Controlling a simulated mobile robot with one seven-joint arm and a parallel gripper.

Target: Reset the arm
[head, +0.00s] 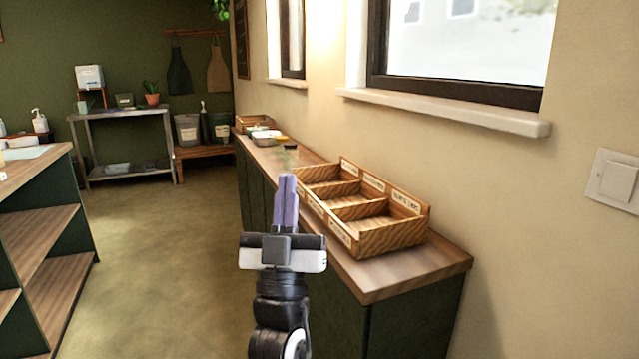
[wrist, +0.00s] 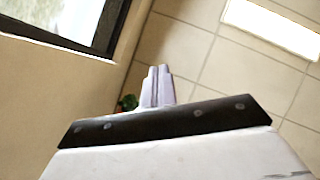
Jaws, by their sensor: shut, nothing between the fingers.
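My gripper (head: 286,180) stands upright in the lower middle of the head view, with its two purple-grey fingers pointing up and close together. It is shut and holds nothing. In the head view it overlaps the front edge of the wooden counter and the left end of the wooden divided box. In the wrist view the fingers (wrist: 158,72) point up toward a tiled ceiling, with a window corner at the upper left.
The wooden divided box (head: 408,240) sits on the counter (head: 420,272) along the right wall. Bowls (head: 264,137) stand farther back on it. A shelf unit (head: 45,215) is at the left. The floor (head: 165,240) between them is clear. A metal table (head: 125,112) stands at the back.

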